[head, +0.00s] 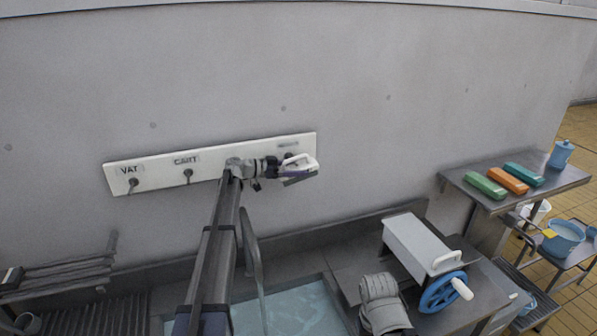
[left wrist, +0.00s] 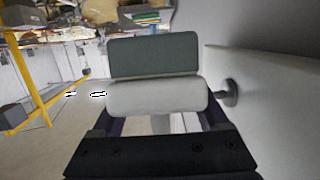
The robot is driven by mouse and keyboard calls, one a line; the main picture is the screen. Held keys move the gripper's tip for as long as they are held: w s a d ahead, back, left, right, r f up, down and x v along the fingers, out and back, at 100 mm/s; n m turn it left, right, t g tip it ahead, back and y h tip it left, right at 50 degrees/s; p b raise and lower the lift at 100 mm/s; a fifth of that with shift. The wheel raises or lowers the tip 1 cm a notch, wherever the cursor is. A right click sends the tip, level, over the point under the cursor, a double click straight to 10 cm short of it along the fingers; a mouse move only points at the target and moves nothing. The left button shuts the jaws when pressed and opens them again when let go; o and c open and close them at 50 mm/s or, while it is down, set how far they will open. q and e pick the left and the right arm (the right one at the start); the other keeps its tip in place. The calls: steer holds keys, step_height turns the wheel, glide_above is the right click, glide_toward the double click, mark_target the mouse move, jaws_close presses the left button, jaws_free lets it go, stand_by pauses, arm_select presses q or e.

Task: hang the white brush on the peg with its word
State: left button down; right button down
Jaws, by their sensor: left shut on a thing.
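A white board (head: 150,175) on the wall bears pegs under labels. The left peg (head: 133,183) is under "VAT" and the middle peg (head: 188,175) is under "CART". The right label (head: 288,145) is too small to read, and the peg below it is mostly hidden. My left gripper (head: 277,167) is shut on the white brush (head: 301,161) in front of the board's right end. In the left wrist view the white brush (left wrist: 155,97) lies across the fingers with a grey-green block above it. A round peg (left wrist: 230,93) is just right of it; I cannot tell whether they touch.
A side table (head: 478,200) holds green, orange and teal blocks. The wall right of the board is clear.

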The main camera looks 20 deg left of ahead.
arm_select(q)
steer(key=shift+w+a+r, duration=0.15)
steer(key=shift+w+a, duration=0.2)
steer(key=shift+w, duration=0.2)
steer(key=shift+w+a+f+b, duration=0.3)
steer(key=shift+w+f+b, duration=0.15)
steer(key=shift+f, duration=0.2)
steer(key=shift+s, duration=0.2)
steer(key=shift+c, duration=1.6)
jaws_free()
steer(key=o, duration=0.3)
steer(key=shift+w, duration=0.15)
